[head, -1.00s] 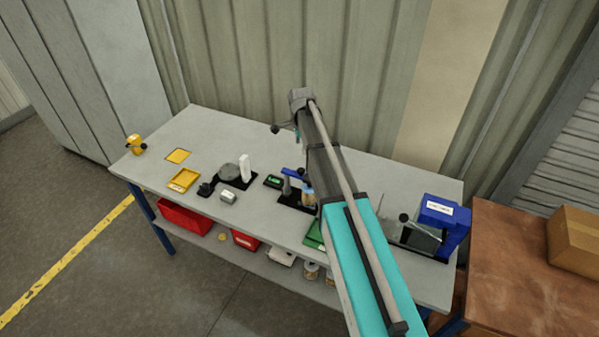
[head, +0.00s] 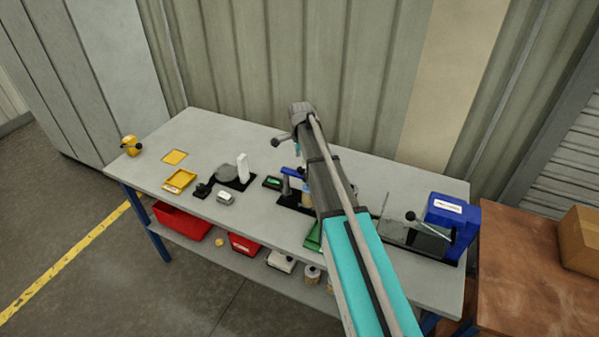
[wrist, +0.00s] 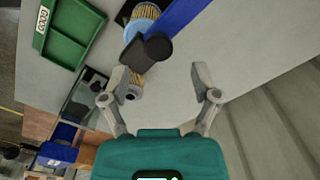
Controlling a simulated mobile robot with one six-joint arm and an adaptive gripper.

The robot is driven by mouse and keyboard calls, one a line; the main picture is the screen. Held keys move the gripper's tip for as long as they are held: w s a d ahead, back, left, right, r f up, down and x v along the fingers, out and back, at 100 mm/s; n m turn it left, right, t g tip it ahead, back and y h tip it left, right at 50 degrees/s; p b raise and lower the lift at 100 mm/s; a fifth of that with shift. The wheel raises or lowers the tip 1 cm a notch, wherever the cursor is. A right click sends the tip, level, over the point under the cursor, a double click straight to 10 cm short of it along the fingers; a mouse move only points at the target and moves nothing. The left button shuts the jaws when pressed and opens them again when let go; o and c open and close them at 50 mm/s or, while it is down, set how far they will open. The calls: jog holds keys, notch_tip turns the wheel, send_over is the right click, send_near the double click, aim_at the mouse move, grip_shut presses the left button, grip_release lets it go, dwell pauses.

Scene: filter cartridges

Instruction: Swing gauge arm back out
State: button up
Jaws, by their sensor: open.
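The gauge stand (head: 285,199) is in the middle of the bench, with its blue gauge arm (head: 291,171) near the top. In the wrist view the blue arm (wrist: 186,16) slants from the top edge to a dark round end (wrist: 158,46). Pleated cartridge parts show above (wrist: 146,12) and below (wrist: 146,77) that dark end; I cannot tell if they are one cartridge. In the head view a cartridge (head: 306,198) is partly hidden by my arm. My gripper (wrist: 159,97) is open and empty, its fingers spread below the dark end. My arm hides it in the head view.
A green tray labelled GOOD (wrist: 72,32) lies beside the stand. A blue unit (head: 452,217) stands at the bench's right end. A yellow tray (head: 180,180) and a fixture with a white upright (head: 243,165) are left. The rear bench strip is mostly clear.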

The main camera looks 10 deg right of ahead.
aim_at(301, 168)
jog(key=shift+f+b, duration=1.7)
jog(key=shift+f, duration=0.25)
grip_shut()
jog(key=shift+a, duration=0.2)
jog(key=shift+d, duration=0.3)
